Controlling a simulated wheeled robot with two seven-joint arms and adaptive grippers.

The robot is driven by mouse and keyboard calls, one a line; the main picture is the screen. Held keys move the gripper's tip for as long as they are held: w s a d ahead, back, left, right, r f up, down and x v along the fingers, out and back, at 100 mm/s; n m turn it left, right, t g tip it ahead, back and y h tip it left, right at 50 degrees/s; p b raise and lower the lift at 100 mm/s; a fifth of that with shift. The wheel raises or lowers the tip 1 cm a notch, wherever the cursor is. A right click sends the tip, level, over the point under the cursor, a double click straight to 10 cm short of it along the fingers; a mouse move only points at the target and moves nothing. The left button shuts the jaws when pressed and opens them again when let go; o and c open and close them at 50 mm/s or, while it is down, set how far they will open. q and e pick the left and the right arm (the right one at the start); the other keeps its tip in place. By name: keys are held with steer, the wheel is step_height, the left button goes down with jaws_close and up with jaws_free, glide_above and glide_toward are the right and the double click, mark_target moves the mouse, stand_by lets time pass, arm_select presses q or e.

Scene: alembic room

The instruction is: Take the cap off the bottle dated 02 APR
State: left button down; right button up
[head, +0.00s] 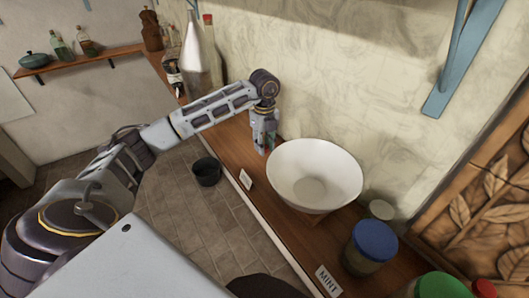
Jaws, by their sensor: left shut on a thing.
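My left gripper (265,145) points down over the wooden shelf, just left of the white bowl. It is shut on a small greenish thing (271,143), mostly hidden by the fingers, so I cannot tell what it is. No date 02 APR is readable in this view. At the far end of the shelf stand a tall pale bottle (194,62), a dark bottle with a label (172,74) too small to read, and a bottle with a red top (209,37). My right gripper is not in view.
The white bowl (315,170) takes up the shelf's middle. Nearer are a blue-lidded jar (374,242), a green-lidded jar (442,286) and a MINT card (328,281). A blank-looking card (245,180) is at the shelf edge. A dark pot (206,172) is below.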

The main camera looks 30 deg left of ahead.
mark_target(264, 158)
arm_select(q)
steer(key=shift+f+p, duration=0.4)
steer(key=shift+f, duration=1.5)
steer(key=shift+f, duration=0.15)
steer(key=c, duration=1.2)
jaws_free()
steer(key=shift+o, duration=0.2)
steer(key=shift+r, duration=0.2)
step_height(264, 158, up, 11)
steer(key=shift+f+b, duration=0.1)
steer(key=shift+b, duration=1)
steer(key=shift+r, duration=0.6)
